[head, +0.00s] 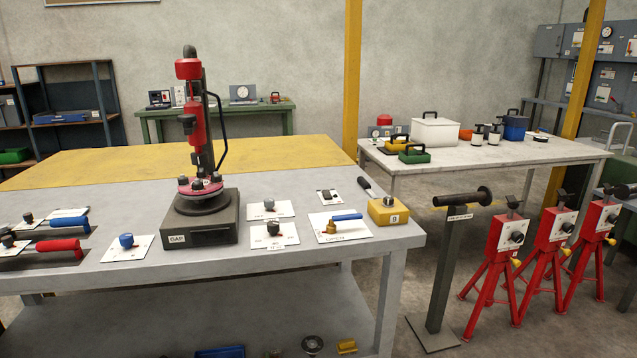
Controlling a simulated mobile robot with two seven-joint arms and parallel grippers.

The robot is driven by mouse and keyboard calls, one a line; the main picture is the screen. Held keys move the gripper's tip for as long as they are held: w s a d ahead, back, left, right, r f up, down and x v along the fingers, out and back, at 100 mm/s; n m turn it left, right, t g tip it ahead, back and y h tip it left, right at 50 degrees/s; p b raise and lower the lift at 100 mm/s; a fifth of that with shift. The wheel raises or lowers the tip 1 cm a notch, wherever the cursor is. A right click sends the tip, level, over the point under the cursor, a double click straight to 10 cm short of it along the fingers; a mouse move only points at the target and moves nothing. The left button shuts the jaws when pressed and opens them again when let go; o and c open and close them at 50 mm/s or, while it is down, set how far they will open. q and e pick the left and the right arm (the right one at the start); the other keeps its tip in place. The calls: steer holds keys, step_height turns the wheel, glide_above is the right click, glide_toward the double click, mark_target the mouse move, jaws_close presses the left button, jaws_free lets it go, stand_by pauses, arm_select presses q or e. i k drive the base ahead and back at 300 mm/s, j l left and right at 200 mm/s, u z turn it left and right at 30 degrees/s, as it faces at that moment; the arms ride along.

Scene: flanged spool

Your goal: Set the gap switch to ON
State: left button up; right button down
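A dark grey base box (208,232) with a label reading GAP (176,239) stands on the grey workbench. A red and black upright device (195,125) rises from it, with a pink-red flange and dark knobs at its foot. I cannot tell which part is the gap switch or read any ON mark. Right of the box are white plates with dark knobs (269,205) (274,230) and a small plate with a dark switch-like part (328,196). Neither of my grippers is in view.
The grey workbench (130,272) also holds a blue-knob plate (127,243), red and blue handled levers at left, a blue-handled valve (345,217) and a yellow box (388,210) with a lever. A spool-topped post (447,260) and red stands (505,240) are on the right.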

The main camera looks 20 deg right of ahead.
mark_target(326, 194)
steer(key=i+l+u, duration=0.15)
steer(key=l, duration=0.2)
steer(key=i+l+u, duration=0.15)
steer(key=l, duration=0.25)
steer(key=i+l+u, duration=0.1)
steer(key=l, duration=0.3)
steer(key=i+l+u, duration=0.15)
steer(key=l, duration=0.25)
steer(key=i+l+u, duration=0.15)
steer(key=l, duration=0.3)
steer(key=i, duration=0.05)
